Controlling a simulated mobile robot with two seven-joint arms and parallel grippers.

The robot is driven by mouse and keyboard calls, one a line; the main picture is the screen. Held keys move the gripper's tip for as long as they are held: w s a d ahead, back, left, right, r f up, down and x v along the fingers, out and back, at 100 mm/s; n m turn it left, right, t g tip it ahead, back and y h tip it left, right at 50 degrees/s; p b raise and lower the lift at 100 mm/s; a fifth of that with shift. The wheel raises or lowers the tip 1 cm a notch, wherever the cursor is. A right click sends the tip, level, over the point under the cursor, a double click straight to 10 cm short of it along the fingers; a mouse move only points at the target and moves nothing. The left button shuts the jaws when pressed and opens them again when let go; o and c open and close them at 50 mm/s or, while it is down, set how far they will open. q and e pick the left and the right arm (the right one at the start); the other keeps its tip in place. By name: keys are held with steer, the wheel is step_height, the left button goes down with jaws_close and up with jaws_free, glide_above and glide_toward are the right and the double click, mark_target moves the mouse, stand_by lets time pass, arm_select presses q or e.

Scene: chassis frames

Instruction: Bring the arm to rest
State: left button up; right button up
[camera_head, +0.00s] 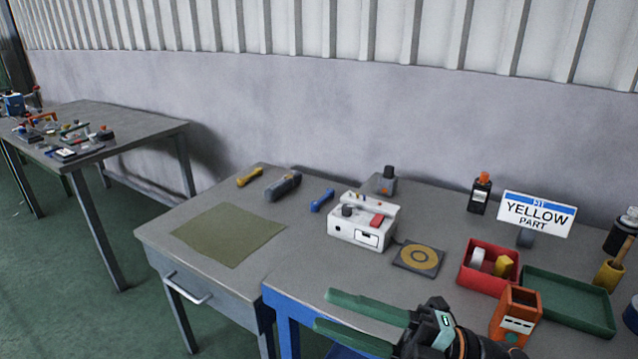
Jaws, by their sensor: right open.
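My right gripper (323,310) reaches in from the bottom right, over the front of the grey workbench (300,265). Its two green fingers point left and stand apart, with nothing between them. The black wrist and part of my right arm show at the bottom edge. My left gripper is not in view.
Near the right gripper are an orange box (516,318), a red bin (487,267) with parts, a green tray (570,303) and a white device (362,228). A "YELLOW PART" sign (536,214) stands behind. A green mat (228,236) lies bare at left. Another table (120,128) stands far left.

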steer(key=w+d+f+m+t+h+p, duration=0.1)
steer(key=w+d+f+m+t+h, duration=0.25)
steer(key=f+m+t+h, duration=0.5)
steer(key=w+d+f+m+t+h+p, duration=0.1)
steer(key=w+d+f+m+t+h, duration=0.35)
steer(key=m, duration=0.75)
steer(key=s+d+f+m+g+h+p, duration=0.1)
steer(key=s+d+f+m+g+h, duration=0.1)
steer(key=s+f, duration=0.6)
steer(key=s+d+f+m+g+h, duration=0.3)
steer(key=s+d+f+m+g, duration=0.1)
steer(key=f, duration=1)
steer(key=s+m+g, duration=0.1)
steer(key=s+m, duration=0.1)
steer(key=s, duration=0.1)
steer(key=shift+s+f+g+p, duration=0.3)
steer(key=shift+s+f+p, duration=0.05)
